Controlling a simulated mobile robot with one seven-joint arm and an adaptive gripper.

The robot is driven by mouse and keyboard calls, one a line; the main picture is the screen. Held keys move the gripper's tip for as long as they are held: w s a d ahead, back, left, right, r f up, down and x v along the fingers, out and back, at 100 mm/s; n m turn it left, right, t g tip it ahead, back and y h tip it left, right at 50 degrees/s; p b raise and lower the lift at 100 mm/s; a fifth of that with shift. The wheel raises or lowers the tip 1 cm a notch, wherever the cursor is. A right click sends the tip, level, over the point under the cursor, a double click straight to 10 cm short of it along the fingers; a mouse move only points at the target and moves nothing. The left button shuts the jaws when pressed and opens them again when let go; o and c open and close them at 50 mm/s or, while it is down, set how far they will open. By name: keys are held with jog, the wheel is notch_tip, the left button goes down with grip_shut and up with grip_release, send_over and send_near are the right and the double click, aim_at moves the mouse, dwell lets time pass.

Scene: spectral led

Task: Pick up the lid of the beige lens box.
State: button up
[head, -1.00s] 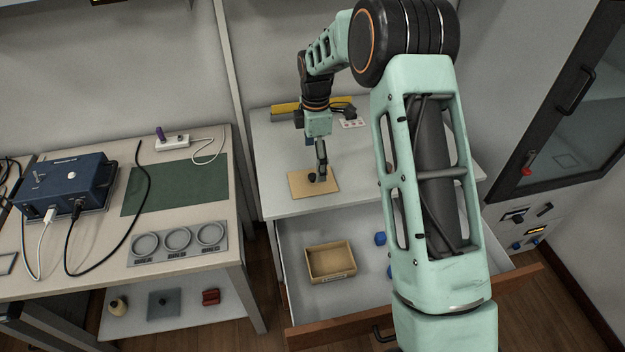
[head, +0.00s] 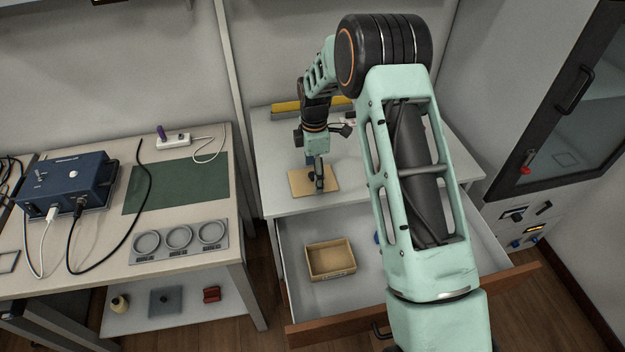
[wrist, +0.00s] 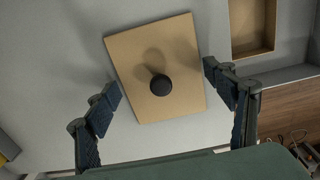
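The beige lid (head: 301,184) lies flat on the white cabinet top. In the wrist view the lid (wrist: 190,45) shows whole, with a round black knob (wrist: 161,85) near its middle. My gripper (head: 318,187) is over the lid in the head view and hides the knob there. In the wrist view my gripper (wrist: 162,79) is open, with one finger on each side of the lid and the knob between them, apart from both. The beige lens box (head: 331,272) stands open and looks empty in the pulled-out drawer below; part of it shows in the wrist view (wrist: 268,47).
The open drawer (head: 300,318) juts out in front of the cabinet. A yellow bar (head: 287,107) lies at the back of the cabinet top. A workbench (head: 110,262) with a blue device (head: 70,184) stands at the left. The cabinet top around the lid is clear.

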jog(key=shift+s, duration=0.1)
jog(key=c, duration=1.9)
jog(key=shift+c, duration=0.2)
